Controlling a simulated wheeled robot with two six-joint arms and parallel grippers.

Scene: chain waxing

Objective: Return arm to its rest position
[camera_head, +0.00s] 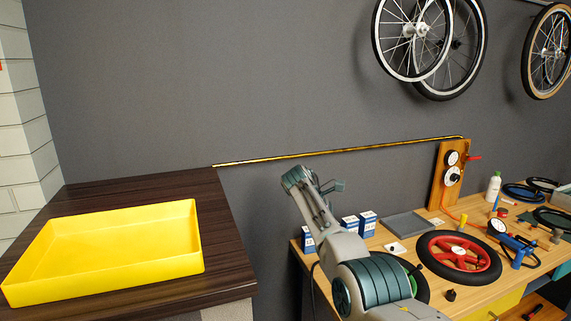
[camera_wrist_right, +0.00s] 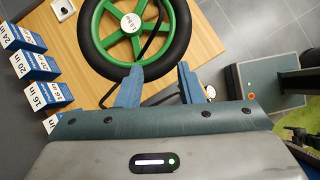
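My right arm comes in from the bottom right in the head view and its forearm reaches up in front of the wall. In the right wrist view my right gripper (camera_wrist_right: 160,86) has its two blue fingers apart, with a gap between them and nothing held. The fingers overlap the lower edge of a black-tyred wheel with a green rim (camera_wrist_right: 97,40) on the wooden bench; I cannot tell the height between them. The same wheel is mostly hidden behind my arm in the head view. My left arm and gripper are not in view.
A yellow tray (camera_head: 105,277) stands empty on a dark table (camera_head: 226,225) at left. A long thin gold-and-black strip (camera_head: 330,151) runs from this table to a wooden post (camera_head: 446,185). The bench holds blue boxes (camera_head: 349,224), a red-rimmed wheel (camera_head: 462,250) and tools.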

